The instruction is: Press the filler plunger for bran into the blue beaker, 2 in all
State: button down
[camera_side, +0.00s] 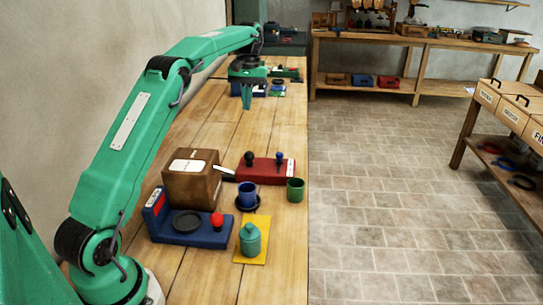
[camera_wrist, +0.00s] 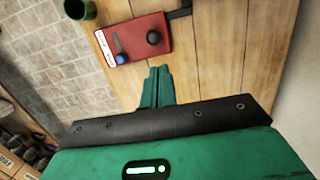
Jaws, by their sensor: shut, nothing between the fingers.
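The red unit also shows in the wrist view (camera_wrist: 135,32). My gripper (camera_side: 247,105) is shut and empty, above the bench and well beyond the red unit. In the wrist view my gripper (camera_wrist: 158,72) points toward the unit, apart from both plungers. The blue beaker is not visible there.
A green cup (camera_side: 295,190) stands right of the beaker. A brown labelled box (camera_side: 190,185), a blue unit with a red knob (camera_side: 217,219) and a green jar (camera_side: 250,240) on a yellow mat (camera_side: 262,225) are nearer. Small items lie at the far end.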

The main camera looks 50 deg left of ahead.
aim_at(249, 152)
jog(key=shift+s+d+f, duration=0.25)
jog(key=shift+d+f, duration=0.1)
jog(key=shift+f, duration=1.9)
jog(key=shift+s+d+f, duration=0.2)
jog(key=shift+d+f, duration=0.1)
jog(key=shift+f, duration=1.9)
jog(key=shift+s+d+f, duration=0.25)
jog(key=shift+d+f, duration=0.1)
jog(key=shift+f, duration=1.9)
jog(key=shift+f, duration=1.1)
jog(key=shift+r, duration=0.1)
notch_tip(249, 152, up, 14)
jog(key=w+a, duration=0.1)
jog(key=a, duration=0.1)
jog(key=shift+w, duration=0.25)
jog(key=shift+w, duration=0.1)
